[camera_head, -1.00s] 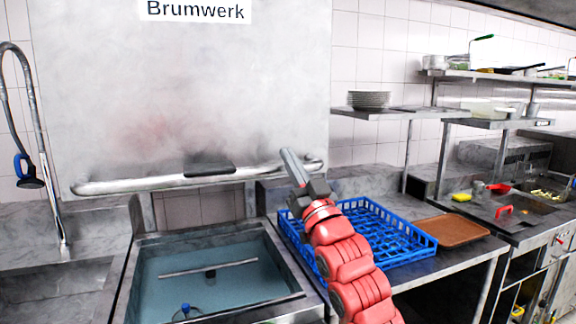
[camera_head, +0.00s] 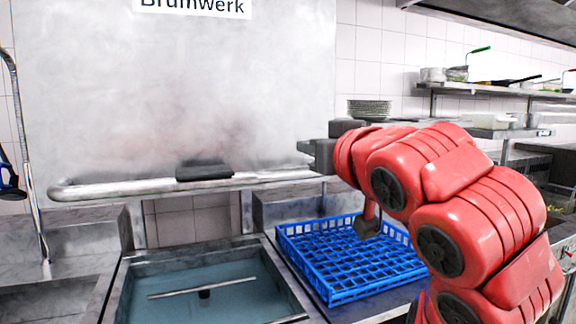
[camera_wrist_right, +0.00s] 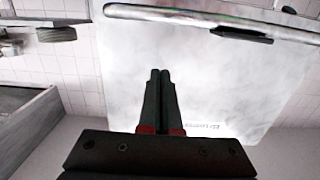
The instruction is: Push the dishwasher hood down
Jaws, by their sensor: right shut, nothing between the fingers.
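The dishwasher hood (camera_head: 120,80) is a large steel box with a "Brumwerk" label, standing raised above the blue-watered basin. Its tubular handle bar (camera_head: 110,188) runs along the lower front edge, with a dark block (camera_head: 203,171) at its middle. My right gripper (camera_head: 308,147) is shut and empty, at the right end of the bar and slightly above it in the picture. I cannot tell whether it touches the hood. In the right wrist view the shut fingers (camera_wrist_right: 159,76) overlap the hood face, with the bar (camera_wrist_right: 180,16) beyond their tips. My left gripper is not in view.
A blue dish rack (camera_head: 350,262) stands on the counter right of the basin (camera_head: 275,268), partly behind my right arm. A spray hose (camera_head: 28,170) hangs at the left. Shelves with plates (camera_head: 369,108) and pans are at the back right.

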